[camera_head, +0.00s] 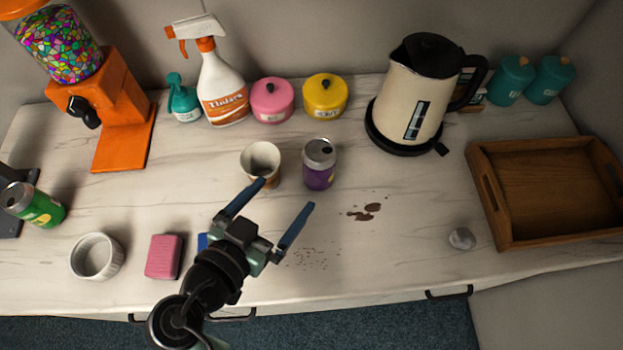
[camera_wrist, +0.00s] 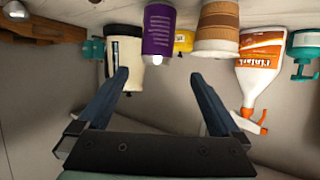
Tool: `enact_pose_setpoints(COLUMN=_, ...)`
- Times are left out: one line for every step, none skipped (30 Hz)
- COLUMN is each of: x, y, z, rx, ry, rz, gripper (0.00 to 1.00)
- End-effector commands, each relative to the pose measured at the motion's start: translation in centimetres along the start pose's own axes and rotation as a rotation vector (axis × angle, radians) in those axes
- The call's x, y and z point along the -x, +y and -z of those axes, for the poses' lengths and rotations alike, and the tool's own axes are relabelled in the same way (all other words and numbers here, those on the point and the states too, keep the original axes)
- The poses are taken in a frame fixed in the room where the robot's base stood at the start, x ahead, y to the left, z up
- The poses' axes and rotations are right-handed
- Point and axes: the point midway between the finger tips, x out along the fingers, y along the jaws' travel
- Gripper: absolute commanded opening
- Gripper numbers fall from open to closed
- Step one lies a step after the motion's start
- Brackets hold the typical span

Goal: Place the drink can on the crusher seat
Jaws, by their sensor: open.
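A purple drink can (camera_head: 319,165) with a silver top stands upright on the counter, right of a paper cup. In the wrist view, the purple can (camera_wrist: 159,32) appears upside down, beyond the fingertips. A green can (camera_head: 42,208) with a silver top is at the far left, in front of or against a dark grey device (camera_head: 8,228). This device is cut off by the frame edge; it may be the crusher, and its seat cannot be made out. My gripper (camera_head: 286,196) is open and empty, in front of the purple can; its fingers (camera_wrist: 157,75) show nothing between them.
A cup (camera_head: 261,165) stands close left of the purple can. A kettle (camera_head: 412,95), yellow pot (camera_head: 325,97), pink pot (camera_head: 272,100) and spray bottle (camera_head: 221,85) line the back. A white bowl (camera_head: 97,257) and pink sponge (camera_head: 163,257) are front left. A wooden tray (camera_head: 550,190) is right.

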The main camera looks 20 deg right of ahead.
Motion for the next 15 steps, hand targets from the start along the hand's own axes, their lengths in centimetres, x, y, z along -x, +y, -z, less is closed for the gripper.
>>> enact_pose_setpoints(x=-1.0, y=0.2, z=0.3, rx=0.000, ry=-0.001, rz=-0.006, gripper=1.00)
enact_pose_setpoints(x=-1.6, y=0.1, z=0.2, rx=0.000, ry=-0.002, rz=-0.005, gripper=1.00)
enact_pose_setpoints(x=-2.4, y=0.1, z=0.3, rx=0.000, ry=-0.001, rz=-0.006, gripper=1.00)
enact_pose_setpoints(x=-3.0, y=0.1, z=0.3, rx=0.001, ry=-0.002, rz=-0.006, gripper=1.00)
enact_pose_setpoints(x=-3.5, y=0.1, z=0.3, rx=0.000, ry=-0.002, rz=-0.005, gripper=1.00)
enact_pose_setpoints(x=-4.2, y=0.1, z=0.2, rx=0.001, ry=-0.003, rz=-0.005, gripper=1.00)
enact_pose_setpoints(x=-4.6, y=0.1, z=0.2, rx=0.001, ry=-0.003, rz=-0.003, gripper=1.00)
enact_pose_setpoints(x=-5.0, y=0.1, z=0.2, rx=0.002, ry=-0.003, rz=-0.004, gripper=1.00)
enact_pose_setpoints(x=-5.5, y=0.1, z=0.2, rx=0.002, ry=-0.002, rz=-0.004, gripper=1.00)
enact_pose_setpoints(x=-5.7, y=0.1, z=0.2, rx=0.002, ry=-0.003, rz=-0.004, gripper=1.00)
enact_pose_setpoints(x=-5.9, y=0.1, z=0.1, rx=0.002, ry=-0.003, rz=-0.003, gripper=1.00)
enact_pose_setpoints(x=-6.1, y=0.1, z=0.1, rx=0.002, ry=-0.003, rz=-0.002, gripper=1.00)
enact_pose_setpoints(x=-6.2, y=0.1, z=0.1, rx=0.002, ry=-0.003, rz=-0.002, gripper=1.00)
enact_pose_setpoints(x=-6.4, y=0.1, z=0.2, rx=0.001, ry=-0.004, rz=-0.002, gripper=1.00)
enact_pose_setpoints(x=-6.8, y=0.2, z=0.3, rx=0.001, ry=-0.004, rz=-0.004, gripper=1.00)
